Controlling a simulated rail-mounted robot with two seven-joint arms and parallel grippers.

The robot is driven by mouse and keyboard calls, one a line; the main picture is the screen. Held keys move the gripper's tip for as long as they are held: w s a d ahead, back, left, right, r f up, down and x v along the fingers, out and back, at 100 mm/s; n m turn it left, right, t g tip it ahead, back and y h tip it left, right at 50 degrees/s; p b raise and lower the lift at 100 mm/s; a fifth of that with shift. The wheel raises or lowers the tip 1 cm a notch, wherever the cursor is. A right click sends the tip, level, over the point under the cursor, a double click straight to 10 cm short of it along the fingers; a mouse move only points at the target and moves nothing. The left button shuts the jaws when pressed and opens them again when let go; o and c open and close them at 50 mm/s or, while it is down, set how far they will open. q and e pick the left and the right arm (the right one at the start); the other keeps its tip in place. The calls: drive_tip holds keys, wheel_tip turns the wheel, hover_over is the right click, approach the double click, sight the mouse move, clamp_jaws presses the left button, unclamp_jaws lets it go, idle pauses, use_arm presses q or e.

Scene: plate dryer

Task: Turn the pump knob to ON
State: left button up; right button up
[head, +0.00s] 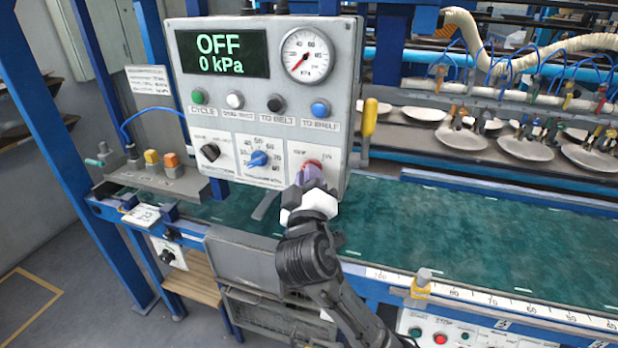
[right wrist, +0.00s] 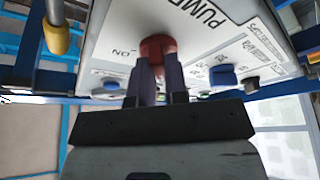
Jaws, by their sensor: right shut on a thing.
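The red pump knob (right wrist: 157,48) is on the lower right of the grey control panel (head: 345,100); in the head view only a bit of the red knob (head: 312,164) shows past my gripper. My right gripper (head: 308,180) is shut on the knob, its two fingers (right wrist: 158,68) on either side of it in the right wrist view. The label "PUMP" and an "ON" mark show beside the knob in the wrist view. The display (head: 222,54) reads OFF and 0 kPa. The gauge (head: 307,55) is on the panel's upper right. My left gripper is not in view.
A blue dial (head: 258,159) and a black knob (head: 210,152) sit left of the pump knob, with a row of buttons above. A yellow-handled lever (head: 369,118) stands at the panel's right side. The green belt (head: 450,225) runs below; plates (head: 460,139) lie on racks behind.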

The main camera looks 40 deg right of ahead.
clamp_jaws()
drive_tip(key=m+g+h+b, duration=0.2)
drive_tip(key=m+g+b, duration=0.1)
drive_tip(key=m+b, duration=0.3)
drive_tip(key=m+g+h+b, duration=0.2)
drive_tip(key=m+b, duration=0.4)
drive_tip(key=m, duration=0.5)
drive_tip(key=m+g+h+b, duration=0.2)
drive_tip(key=m+g+b, duration=0.3)
drive_tip(key=m, duration=0.3)
drive_tip(key=shift+w+a+b, duration=0.15)
drive_tip(key=shift+w+b, duration=0.1)
drive_tip(key=shift+b, duration=0.55)
drive_tip(key=shift+r+m, duration=0.1)
drive_tip(key=shift+m, duration=0.3)
